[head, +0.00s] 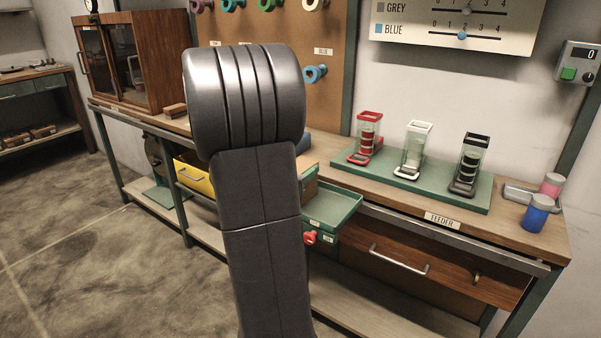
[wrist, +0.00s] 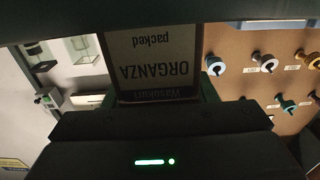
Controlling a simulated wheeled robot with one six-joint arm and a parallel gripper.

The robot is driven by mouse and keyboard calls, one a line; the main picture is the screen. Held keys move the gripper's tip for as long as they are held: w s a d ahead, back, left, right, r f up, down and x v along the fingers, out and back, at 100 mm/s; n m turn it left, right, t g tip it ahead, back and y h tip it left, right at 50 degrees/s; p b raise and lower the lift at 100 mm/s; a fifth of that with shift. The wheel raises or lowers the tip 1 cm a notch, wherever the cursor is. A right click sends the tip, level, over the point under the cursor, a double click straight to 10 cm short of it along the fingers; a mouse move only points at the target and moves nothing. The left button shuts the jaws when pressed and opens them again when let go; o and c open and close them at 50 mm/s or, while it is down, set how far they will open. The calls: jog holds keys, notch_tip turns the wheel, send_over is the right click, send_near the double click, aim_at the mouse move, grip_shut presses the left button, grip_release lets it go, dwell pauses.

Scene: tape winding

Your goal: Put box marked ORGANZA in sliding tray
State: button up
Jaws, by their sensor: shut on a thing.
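The box marked ORGANZA (wrist: 154,50) fills the middle of the wrist view, its label upside down, with the word "packed" also on it. My gripper (wrist: 155,98) is shut on this box.
A green board (head: 455,192) holds red, white and black dispensers on the bench. Blue (head: 537,212) and pink (head: 551,185) jars stand at the right end. A wooden cabinet (head: 135,60) stands at the back left. A yellow bin (head: 193,177) sits left of my arm. The floor at left is clear.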

jog(key=shift+r, duration=0.15)
jog(key=o, duration=1)
jog(key=shift+f, duration=0.2)
jog(key=shift+o, duration=0.2)
jog(key=shift+r, duration=0.2)
jog(key=p+v, duration=0.1)
jog(key=v, duration=1.1)
jog(key=shift+p, duration=0.35)
